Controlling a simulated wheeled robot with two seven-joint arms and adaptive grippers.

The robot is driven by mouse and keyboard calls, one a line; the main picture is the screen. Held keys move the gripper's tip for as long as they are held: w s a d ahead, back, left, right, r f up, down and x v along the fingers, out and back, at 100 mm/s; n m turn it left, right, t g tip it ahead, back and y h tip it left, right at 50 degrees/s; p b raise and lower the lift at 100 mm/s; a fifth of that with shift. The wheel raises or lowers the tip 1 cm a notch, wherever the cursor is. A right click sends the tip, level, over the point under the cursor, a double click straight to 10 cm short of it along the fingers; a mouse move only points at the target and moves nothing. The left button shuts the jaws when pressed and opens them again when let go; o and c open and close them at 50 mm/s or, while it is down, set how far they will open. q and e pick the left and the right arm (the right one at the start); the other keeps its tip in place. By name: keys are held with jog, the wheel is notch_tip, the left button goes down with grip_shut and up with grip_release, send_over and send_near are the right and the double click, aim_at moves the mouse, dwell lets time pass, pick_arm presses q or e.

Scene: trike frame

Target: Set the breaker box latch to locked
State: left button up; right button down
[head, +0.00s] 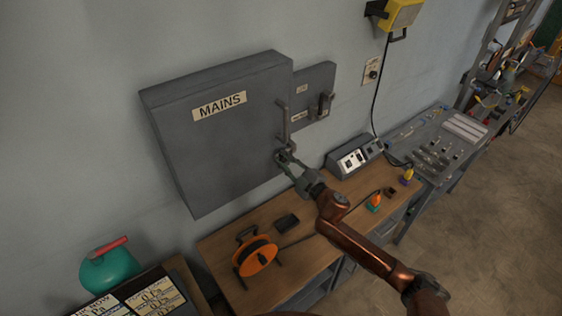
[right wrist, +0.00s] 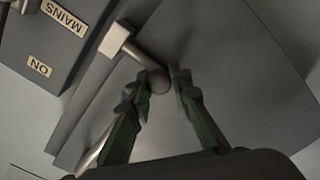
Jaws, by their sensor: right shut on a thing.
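The breaker box (head: 225,130) is a large grey wall cabinet with a MAINS label, its door closed. A bar handle (head: 284,122) runs up the right part of its door. Below it, my right gripper (head: 284,158) is at the box's lower right edge. In the right wrist view, the latch (right wrist: 128,46) has a pale block and a short rod ending in a round knob. My right fingers (right wrist: 160,83) are shut on that knob, one on each side. In the head view the gripper mostly hides the latch. My left gripper is not in view.
A smaller grey switch box (head: 316,92) with a lever adjoins the breaker box on the right. The wooden bench (head: 225,245) below holds an orange cable reel (head: 257,256), a dark block (head: 286,222) and a grey control unit (head: 355,156).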

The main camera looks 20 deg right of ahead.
jog(key=c, duration=1.7)
grip_release()
jog(key=shift+w+d, duration=0.15)
jog(key=shift+d, duration=0.05)
jog(key=shift+c, duration=0.2)
jog(key=v, duration=1.2)
